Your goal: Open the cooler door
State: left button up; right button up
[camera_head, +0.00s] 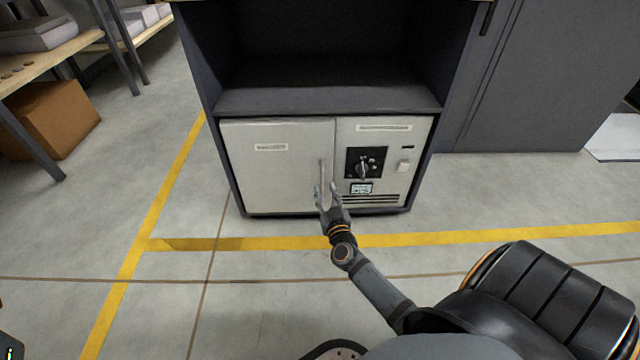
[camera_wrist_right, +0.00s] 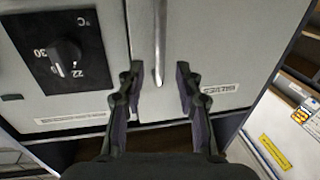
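The cooler is a light grey unit set low in a dark cabinet; its door (camera_head: 275,175) is on the left and looks shut. A thin vertical bar handle (camera_head: 322,170) runs near the door's right edge. My right gripper (camera_head: 327,190) is at the lower end of the handle. In the right wrist view the two dark fingers of the right gripper (camera_wrist_right: 158,85) are spread apart, with the end of the handle (camera_wrist_right: 160,50) between them and a gap on both sides. My left gripper does not show.
A control panel (camera_head: 365,163) with a dial is right of the door. The dark cabinet (camera_head: 330,100) frames the cooler. A shelf rack (camera_head: 45,55) and a cardboard box (camera_head: 55,118) stand at the left. The floor before the door is clear, with yellow lines.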

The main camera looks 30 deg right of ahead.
aim_at(322, 182)
jog(key=b+x, duration=0.1)
jog(key=x, duration=0.3)
jog(key=shift+w+d+f+b, duration=0.15)
jog(key=shift+w+b, duration=0.15)
jog(key=shift+w, duration=0.05)
jog(key=shift+w+d, duration=0.2)
jog(key=shift+w, duration=0.25)
jog(key=shift+c, duration=0.3)
grip_shut()
